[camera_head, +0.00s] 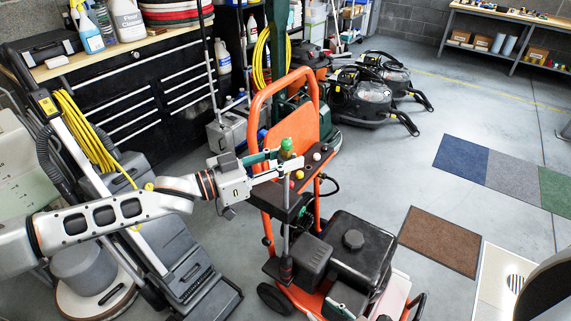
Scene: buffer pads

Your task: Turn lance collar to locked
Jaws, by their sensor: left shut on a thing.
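An orange-framed pressure washer (298,110) with a black engine block stands in the middle of the floor. A thin grey lance (285,236) stands upright at its left side, in a dark holder. Near the lance top is a green collar (287,146) with an orange-brown tip. My left gripper (286,162) reaches in from the left, level, and is shut on the green collar, its fingers covering the collar's lower part. Any lock mark on the collar is too small to read. My right gripper is not in view.
Several small coloured nozzles (317,156) sit on the washer's dark panel beside the fingers. A floor machine with a yellow cord (85,130) stands left, under my arm. Black vacuums (365,97) stand behind. A brown mat (440,240) and open floor lie right.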

